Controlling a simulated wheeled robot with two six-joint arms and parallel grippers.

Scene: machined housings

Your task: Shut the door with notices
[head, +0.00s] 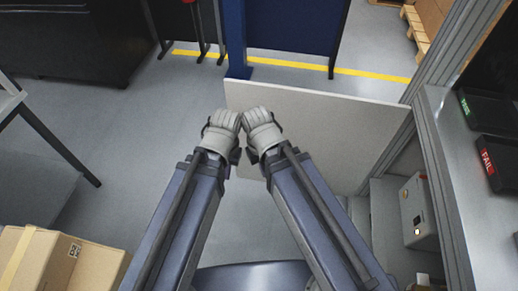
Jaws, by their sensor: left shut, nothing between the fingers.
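A pale grey door panel (335,135) stands out from the machine frame at the right, swung open across the middle of the head view. No notices show on the part of it I can see. My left gripper (224,121) is shut and empty, beside the panel's free left end. My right gripper (258,120) is close beside it, in front of the panel, and looks shut with nothing visible in it. I cannot tell whether either gripper touches the panel. My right gripper and forearm hide the panel's lower left part.
A worktop (480,190) with PASS and FAIL signs is at the right, above a grey box (415,208). A cardboard box (62,262) is at lower left. A blue post (235,40) stands behind the panel.

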